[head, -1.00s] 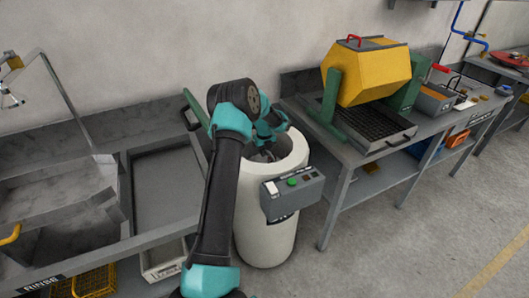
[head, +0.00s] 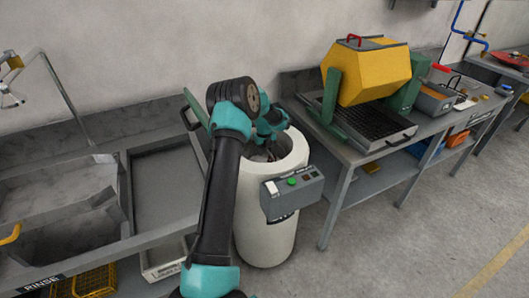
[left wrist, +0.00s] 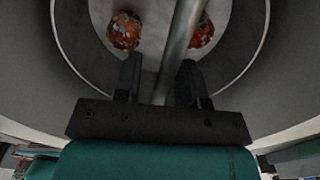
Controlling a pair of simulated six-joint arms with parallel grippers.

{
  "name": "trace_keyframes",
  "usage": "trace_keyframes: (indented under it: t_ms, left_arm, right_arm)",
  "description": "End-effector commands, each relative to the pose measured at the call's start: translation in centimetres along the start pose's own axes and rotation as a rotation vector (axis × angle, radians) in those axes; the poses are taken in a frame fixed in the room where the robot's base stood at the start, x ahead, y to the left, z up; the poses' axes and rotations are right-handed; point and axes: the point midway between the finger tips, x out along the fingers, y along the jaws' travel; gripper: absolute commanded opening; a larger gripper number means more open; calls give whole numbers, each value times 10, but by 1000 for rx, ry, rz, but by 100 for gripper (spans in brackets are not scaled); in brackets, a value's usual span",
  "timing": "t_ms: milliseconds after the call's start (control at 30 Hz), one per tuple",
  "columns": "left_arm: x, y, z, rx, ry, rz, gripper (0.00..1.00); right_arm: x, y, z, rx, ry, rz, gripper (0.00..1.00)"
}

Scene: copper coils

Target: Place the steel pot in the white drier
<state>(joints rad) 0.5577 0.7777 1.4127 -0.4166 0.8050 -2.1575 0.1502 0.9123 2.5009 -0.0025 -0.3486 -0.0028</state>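The white drier (head: 262,225) is an upright open-topped drum with a grey control box on its front. My left gripper (left wrist: 160,80) reaches down into its mouth; in the head view the wrist and drum wall largely hide it. In the left wrist view the steel pot (left wrist: 95,62) shows as a round rim inside the drum, with two reddish clumps on its floor. The pot's bar handle (left wrist: 186,25) crosses the view and passes between my two fingers. The fingers stand apart, with a gap on the left side of the bar. My right gripper is not in view.
A grey sink bench (head: 165,185) adjoins the drier on the left, with a basin marked RINSE. On the right, a grey bench (head: 345,155) carries a yellow tumbler (head: 362,75) on green supports. The floor to the right is clear.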

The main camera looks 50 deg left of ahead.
Motion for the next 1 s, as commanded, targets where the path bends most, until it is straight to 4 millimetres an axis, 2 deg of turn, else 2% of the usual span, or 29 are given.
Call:
trace_keyframes:
  t_ms: [400,600,767,1000]
  left_arm:
    - [-73,-1,0,0,-3,-4,37]
    - [-102,0,0,0,-2,-1,37]
    - [-112,0,0,0,0,-1,37]
    - [-113,0,0,0,0,0,37]
  right_arm:
    - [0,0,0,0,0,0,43]
    - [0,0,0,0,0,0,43]
    - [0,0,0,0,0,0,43]
    - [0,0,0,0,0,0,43]
